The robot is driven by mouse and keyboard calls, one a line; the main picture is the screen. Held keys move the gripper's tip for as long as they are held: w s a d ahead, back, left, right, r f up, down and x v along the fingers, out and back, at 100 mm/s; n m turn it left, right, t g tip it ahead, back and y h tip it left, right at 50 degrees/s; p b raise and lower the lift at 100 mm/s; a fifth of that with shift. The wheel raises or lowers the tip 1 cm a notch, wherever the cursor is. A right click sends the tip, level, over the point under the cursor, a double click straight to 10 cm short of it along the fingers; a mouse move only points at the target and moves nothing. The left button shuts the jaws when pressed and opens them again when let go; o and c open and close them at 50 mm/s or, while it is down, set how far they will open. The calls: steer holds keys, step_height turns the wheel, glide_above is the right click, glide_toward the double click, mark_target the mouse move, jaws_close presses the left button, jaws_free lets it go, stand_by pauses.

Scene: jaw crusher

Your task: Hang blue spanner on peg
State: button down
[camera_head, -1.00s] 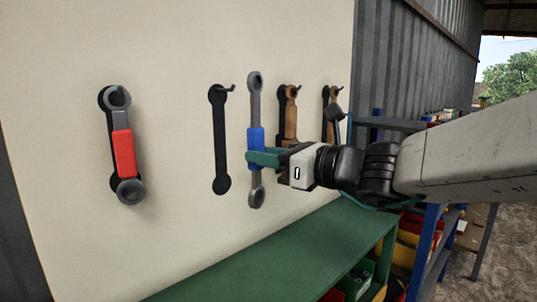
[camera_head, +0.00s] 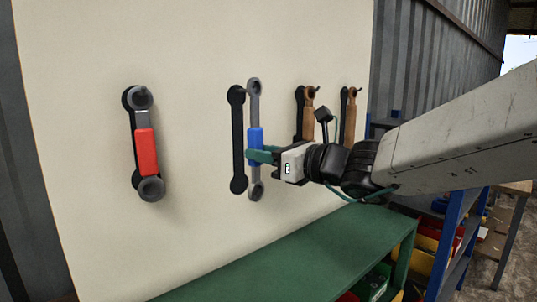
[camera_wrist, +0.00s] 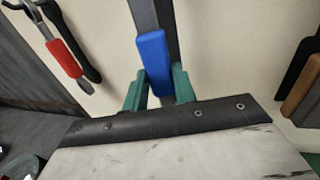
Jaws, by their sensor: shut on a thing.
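The blue spanner (camera_head: 255,139) is grey with a blue grip and stands upright in front of the cream board. My gripper (camera_head: 258,156) has its green fingers shut on the blue grip; the grip also shows between the fingers in the wrist view (camera_wrist: 153,62).
A red-gripped spanner (camera_head: 146,150) hangs at the left. Two brown tools (camera_head: 309,115) (camera_head: 348,117) hang on pegs to the right, close to my wrist. A green bench (camera_head: 320,245) runs below the board, with bins under it.

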steer(key=shift+x, duration=1)
steer(key=shift+w+a+f, duration=0.25)
steer(key=shift+w+f, duration=0.3)
steer(key=shift+w, duration=0.2)
steer(key=c, duration=1.1)
jaws_free()
steer(key=shift+f, duration=0.1)
steer(key=shift+o, duration=0.2)
steer(key=shift+d, duration=0.1)
